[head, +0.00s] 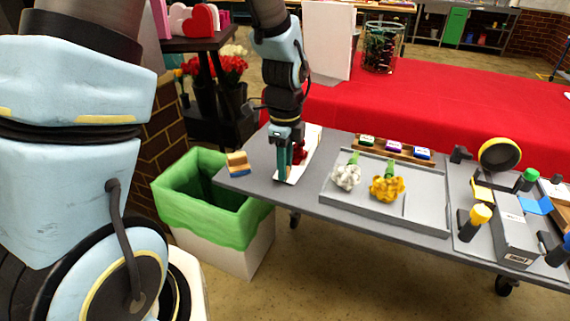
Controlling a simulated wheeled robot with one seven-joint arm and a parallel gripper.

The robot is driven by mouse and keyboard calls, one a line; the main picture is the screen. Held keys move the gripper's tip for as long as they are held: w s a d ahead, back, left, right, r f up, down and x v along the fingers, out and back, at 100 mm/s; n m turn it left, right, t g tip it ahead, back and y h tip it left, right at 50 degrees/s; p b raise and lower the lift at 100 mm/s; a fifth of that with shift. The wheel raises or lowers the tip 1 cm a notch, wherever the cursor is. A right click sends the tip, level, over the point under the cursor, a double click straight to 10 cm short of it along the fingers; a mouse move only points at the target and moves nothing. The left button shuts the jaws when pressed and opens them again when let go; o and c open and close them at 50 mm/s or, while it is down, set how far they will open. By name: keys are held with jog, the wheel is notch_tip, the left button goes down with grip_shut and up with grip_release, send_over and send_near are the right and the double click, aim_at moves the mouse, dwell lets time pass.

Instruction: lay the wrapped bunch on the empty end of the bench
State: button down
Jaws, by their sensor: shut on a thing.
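My gripper (285,163) points down over the left end of the grey bench (258,157). It is shut on the wrapped bunch, white paper (313,139) with red blooms (301,153) showing just right of the fingers. The bunch is at or just above the bench top; I cannot tell whether it touches. The fingers and wrist hide part of it. A grey tray (418,221) sits right of the bunch, holding a white flower (347,176) and a yellow flower (387,188).
A small wooden brush-like block (238,163) lies at the bench's left corner. A bin with a green liner (215,218) stands below that end. A wooden rack (374,145) of small boxes is behind the tray. Tools and bottles (478,217) crowd the right end.

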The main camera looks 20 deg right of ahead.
jog(key=shift+f, duration=0.2)
dwell(0.6)
jog(key=c, duration=0.6)
grip_release()
jog(key=shift+o, duration=0.4)
jog(key=o, duration=0.3)
jog(key=shift+r, duration=0.1)
jog(key=shift+r+p, duration=3.25)
jog(key=shift+r, duration=0.25)
